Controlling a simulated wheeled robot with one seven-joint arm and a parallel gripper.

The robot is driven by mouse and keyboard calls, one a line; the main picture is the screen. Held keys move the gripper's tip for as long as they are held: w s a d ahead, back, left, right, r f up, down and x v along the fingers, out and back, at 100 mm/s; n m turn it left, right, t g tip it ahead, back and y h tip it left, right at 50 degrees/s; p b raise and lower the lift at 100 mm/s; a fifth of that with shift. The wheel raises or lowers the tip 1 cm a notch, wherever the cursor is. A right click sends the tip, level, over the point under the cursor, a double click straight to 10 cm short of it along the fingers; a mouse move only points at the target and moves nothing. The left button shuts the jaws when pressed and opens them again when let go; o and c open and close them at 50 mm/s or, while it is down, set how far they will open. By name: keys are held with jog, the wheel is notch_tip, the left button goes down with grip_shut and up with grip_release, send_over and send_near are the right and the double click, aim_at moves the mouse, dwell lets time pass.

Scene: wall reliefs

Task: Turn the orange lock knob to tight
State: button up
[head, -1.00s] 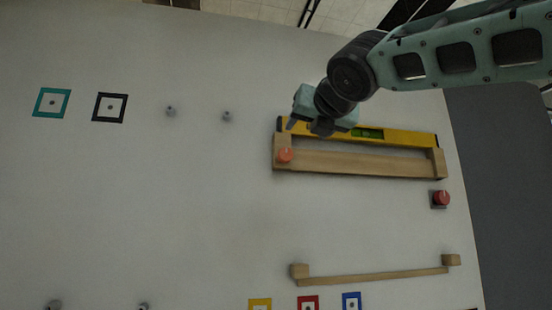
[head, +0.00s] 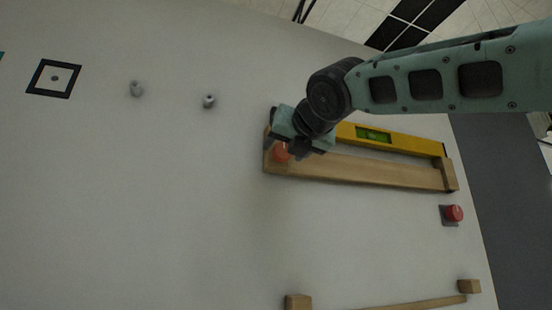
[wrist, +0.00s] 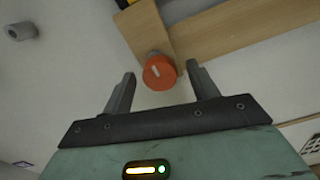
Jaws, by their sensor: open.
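The orange lock knob (head: 281,152) sits on the left end of a wooden rail (head: 350,172) on the wall panel. In the wrist view the orange knob (wrist: 159,72) shows a white mark on its face, tilted a little from the upright. My gripper (wrist: 160,88) is open, with one finger on each side of the knob and a gap to both. In the head view my gripper (head: 287,146) is over the left end of the rail and partly covers the knob. I cannot tell whether the fingertips reach past the knob's face.
A yellow level (head: 400,141) lies along the rail's upper side. A red button (head: 453,213) is at the right. Two grey pegs, one of them a short peg (head: 209,101), stand out at the upper left. A lower wooden rail (head: 415,303) is at the bottom.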

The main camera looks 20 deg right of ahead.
jog(key=shift+w, duration=0.35)
jog(key=c, duration=1)
